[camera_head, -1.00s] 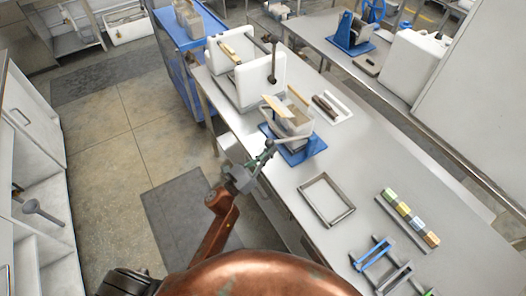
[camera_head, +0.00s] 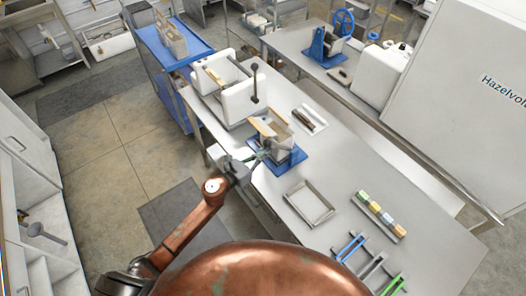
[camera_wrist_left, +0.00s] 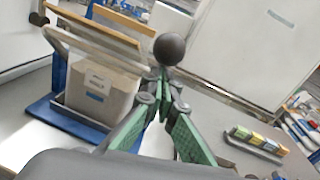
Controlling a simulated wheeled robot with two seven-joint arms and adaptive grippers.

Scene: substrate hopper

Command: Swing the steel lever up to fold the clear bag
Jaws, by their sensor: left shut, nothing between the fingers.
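The clear bag (camera_wrist_left: 98,92) stands as a boxy, greyish, see-through block with a blue label in a tray on a blue base. The blue base (camera_head: 289,163) is on the near-left part of the steel bench in the head view. The steel lever (camera_wrist_left: 95,62) crosses in front of the bag in the left wrist view. A dark ball knob (camera_wrist_left: 169,48) shows just beyond my fingertips; whether they touch it I cannot tell. My left gripper (camera_head: 262,156) is shut and empty at the left edge of the blue base; it also shows in the wrist view (camera_wrist_left: 163,88). My right gripper is out of view.
A white machine (camera_head: 237,100) with a dark-knobbed lever stands behind the base. An empty metal frame (camera_head: 309,203), a row of coloured blocks (camera_head: 381,214) and blue and green racks (camera_head: 349,246) lie to the right.

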